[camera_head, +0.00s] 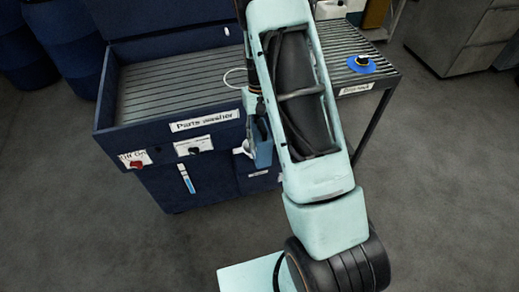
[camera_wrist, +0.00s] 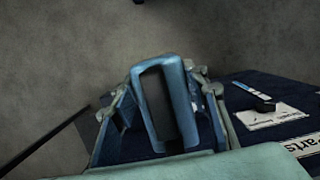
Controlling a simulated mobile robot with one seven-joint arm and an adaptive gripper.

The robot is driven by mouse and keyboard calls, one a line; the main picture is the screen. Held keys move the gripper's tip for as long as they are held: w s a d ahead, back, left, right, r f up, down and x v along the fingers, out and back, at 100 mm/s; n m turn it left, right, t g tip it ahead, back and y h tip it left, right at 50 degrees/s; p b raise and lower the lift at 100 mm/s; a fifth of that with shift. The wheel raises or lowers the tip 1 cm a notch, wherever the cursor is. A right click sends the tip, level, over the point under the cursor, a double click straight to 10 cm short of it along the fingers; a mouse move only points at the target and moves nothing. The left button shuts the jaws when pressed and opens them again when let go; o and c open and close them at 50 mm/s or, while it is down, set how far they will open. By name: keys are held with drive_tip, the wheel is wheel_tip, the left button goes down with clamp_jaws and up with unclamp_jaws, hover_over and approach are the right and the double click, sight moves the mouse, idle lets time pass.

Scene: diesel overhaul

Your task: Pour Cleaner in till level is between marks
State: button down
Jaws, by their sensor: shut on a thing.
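My gripper (camera_wrist: 165,110) is shut on a blue looped handle (camera_wrist: 172,68) in the wrist view. The rest of the held thing is hidden, and no label shows. In the head view a small blue part (camera_head: 263,152) hangs below my arm, close to the front of the parts washer (camera_head: 118,112). A narrow level gauge (camera_head: 187,180) sits on the washer's front, pale at the top and blue below. Its marks are too small to read. It also shows in the wrist view (camera_wrist: 252,92). A white fitting (camera_head: 241,152) is partly hidden beside my gripper.
A red switch (camera_head: 136,165) and a dark knob (camera_head: 194,150) are on the washer's front. A slatted drain rack (camera_head: 342,62) at the right bears a blue disc with a black knob (camera_head: 361,65). Blue drums (camera_head: 65,45) stand at back left. The front floor is clear.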

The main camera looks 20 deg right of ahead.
drive_tip(key=shift+s+r+g+p, duration=0.1)
drive_tip(key=shift+r+g+p, duration=0.05)
drive_tip(key=shift+g+p, duration=0.35)
drive_tip(key=shift+s+g, duration=0.15)
drive_tip(key=shift+g, duration=0.85)
drive_tip(key=shift+r, duration=0.1)
idle(0.6)
drive_tip(key=shift+r+g, duration=0.55)
drive_tip(key=shift+g, duration=0.25)
drive_tip(key=shift+f+g+b, duration=0.1)
drive_tip(key=shift+g+b, duration=0.2)
drive_tip(key=shift+b, duration=0.2)
drive_tip(key=shift+r, duration=0.2)
